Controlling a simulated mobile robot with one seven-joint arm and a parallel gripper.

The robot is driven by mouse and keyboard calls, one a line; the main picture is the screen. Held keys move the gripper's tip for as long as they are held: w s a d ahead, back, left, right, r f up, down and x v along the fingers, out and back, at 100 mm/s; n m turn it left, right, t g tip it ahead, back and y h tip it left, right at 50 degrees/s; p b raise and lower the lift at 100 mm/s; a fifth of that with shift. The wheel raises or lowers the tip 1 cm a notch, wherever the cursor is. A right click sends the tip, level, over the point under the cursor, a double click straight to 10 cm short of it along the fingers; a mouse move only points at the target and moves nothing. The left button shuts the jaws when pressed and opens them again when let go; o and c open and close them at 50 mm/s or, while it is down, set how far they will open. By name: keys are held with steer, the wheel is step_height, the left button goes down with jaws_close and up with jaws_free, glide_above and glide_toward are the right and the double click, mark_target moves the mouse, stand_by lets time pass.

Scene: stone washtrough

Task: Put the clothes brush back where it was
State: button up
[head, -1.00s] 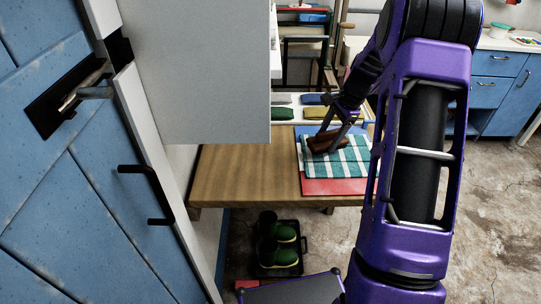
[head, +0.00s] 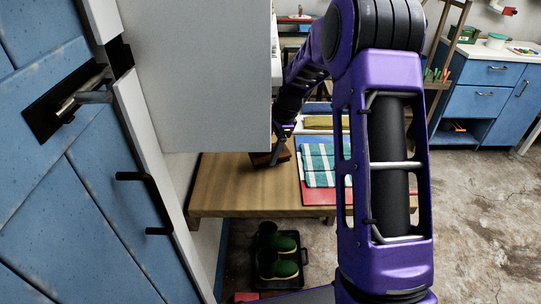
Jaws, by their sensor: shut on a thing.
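The clothes brush (head: 261,160) is a dark brown block at the back of the wooden table (head: 235,190), left of the folded cloths. My gripper (head: 279,154) is shut on it. The grey panel hides part of the brush and the gripper. I cannot tell whether the brush touches the table or is held just above it. The green-and-white checked cloth (head: 318,168) lies on a red folded cloth (head: 318,196), right of the brush, with nothing on its visible part.
A grey panel (head: 200,75) and blue doors (head: 90,200) with handles stand close on the left. Several coloured cloths lie behind the checked one. The table's front is clear.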

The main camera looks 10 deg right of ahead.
mark_target(282, 155)
step_height(282, 155, down, 2)
steer(key=shift+d, duration=0.1)
steer(key=o, duration=1.4)
steer(key=shift+f, duration=0.1)
steer(key=shift+o, duration=0.2)
steer(key=p+v, duration=0.1)
steer(key=v, duration=1.1)
steer(key=shift+p, duration=0.4)
